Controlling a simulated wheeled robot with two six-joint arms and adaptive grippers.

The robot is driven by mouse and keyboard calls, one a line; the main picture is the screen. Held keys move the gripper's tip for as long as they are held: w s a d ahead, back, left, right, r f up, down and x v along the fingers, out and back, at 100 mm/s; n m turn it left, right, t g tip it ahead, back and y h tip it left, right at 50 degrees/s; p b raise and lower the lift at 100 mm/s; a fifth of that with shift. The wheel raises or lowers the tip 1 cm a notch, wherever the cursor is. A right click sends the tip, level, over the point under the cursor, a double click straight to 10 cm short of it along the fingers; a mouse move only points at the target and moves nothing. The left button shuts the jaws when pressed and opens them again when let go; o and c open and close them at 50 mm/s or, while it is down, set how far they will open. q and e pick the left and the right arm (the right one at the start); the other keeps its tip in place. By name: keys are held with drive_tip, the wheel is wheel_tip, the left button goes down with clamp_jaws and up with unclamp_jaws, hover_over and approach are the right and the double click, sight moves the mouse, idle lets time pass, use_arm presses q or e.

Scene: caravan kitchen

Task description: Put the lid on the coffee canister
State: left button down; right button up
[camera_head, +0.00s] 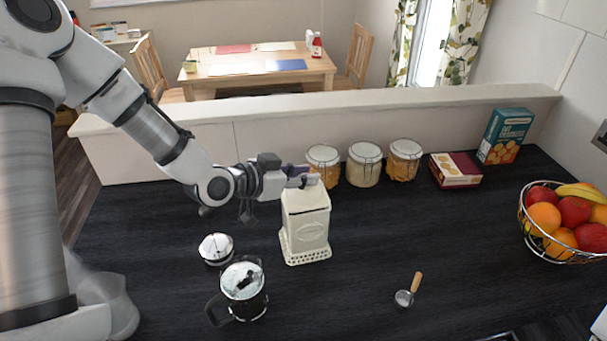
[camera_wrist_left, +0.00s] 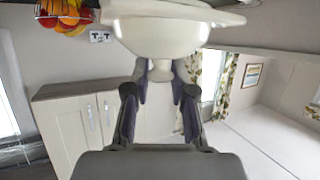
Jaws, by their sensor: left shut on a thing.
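The cream coffee canister (camera_head: 306,232) stands upright on the dark counter, left of the middle in the head view. Its cream lid (camera_head: 305,198) is at the canister's top, and the lid's domed top fills the upper middle of the left wrist view (camera_wrist_left: 160,35). My left gripper (camera_head: 306,177) is above the canister. Its fingers (camera_wrist_left: 160,75) are shut on the lid's small knob. The lid lines up with the canister's mouth; I cannot tell whether it is fully seated. My right gripper is not in view.
A French press (camera_head: 243,287) and its loose lid part (camera_head: 215,248) stand in front-left of the canister. Several glass jars (camera_head: 364,165) stand behind it. A scoop (camera_head: 405,297) lies front right. A fruit bowl (camera_head: 563,225) is far right. Counter right of the canister is clear.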

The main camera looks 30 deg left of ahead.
use_arm(q)
drive_tip(key=shift+f+b, duration=0.5)
drive_tip(key=shift+f, duration=0.05)
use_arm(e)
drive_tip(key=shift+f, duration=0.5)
use_arm(q)
drive_tip(key=c, duration=1.2)
unclamp_jaws()
drive_tip(key=shift+c, duration=0.2)
drive_tip(key=shift+r, duration=0.1)
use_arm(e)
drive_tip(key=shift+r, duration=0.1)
